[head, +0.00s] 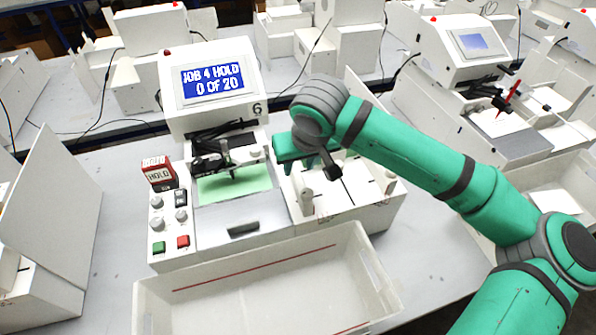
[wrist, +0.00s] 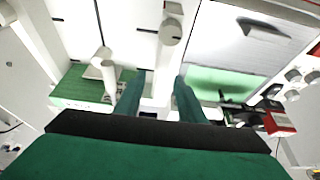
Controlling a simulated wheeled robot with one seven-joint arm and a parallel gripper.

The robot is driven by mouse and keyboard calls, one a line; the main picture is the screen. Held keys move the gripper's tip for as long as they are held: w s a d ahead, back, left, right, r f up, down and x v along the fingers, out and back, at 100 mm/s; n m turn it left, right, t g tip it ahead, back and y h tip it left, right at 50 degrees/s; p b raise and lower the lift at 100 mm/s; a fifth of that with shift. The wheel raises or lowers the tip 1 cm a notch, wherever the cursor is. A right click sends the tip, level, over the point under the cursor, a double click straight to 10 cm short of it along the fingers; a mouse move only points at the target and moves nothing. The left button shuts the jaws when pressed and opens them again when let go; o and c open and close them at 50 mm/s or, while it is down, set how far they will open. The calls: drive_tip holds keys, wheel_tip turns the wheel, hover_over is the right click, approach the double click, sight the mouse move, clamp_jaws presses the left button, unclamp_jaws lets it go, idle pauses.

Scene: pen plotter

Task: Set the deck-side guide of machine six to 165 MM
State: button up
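Machine six (head: 215,240) carries the number 6 and a blue screen reading "JOB 4 HOLD 0 OF 20". Its white feed tray (head: 350,190) lies right of the deck with the green sheet (head: 235,183). A white round-topped post (head: 307,200), apparently the deck-side guide's, stands by the tray's deck side; it seems to be the post (wrist: 171,28) near the dividing wall in the wrist view. Another post (wrist: 103,68) stands left of it there. My gripper (wrist: 158,78) is above the tray's back part, fingers apart. The guide's setting cannot be read.
A control panel with knobs, a green button (head: 159,247) and a red button (head: 183,241) is at the machine's left. An open white bin (head: 270,285) stands in front. A pen carriage (head: 215,160) spans the deck. Another machine (head: 470,60) stands at right.

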sight(297, 171)
drive_tip(key=shift+x, duration=3.2)
clamp_jaws()
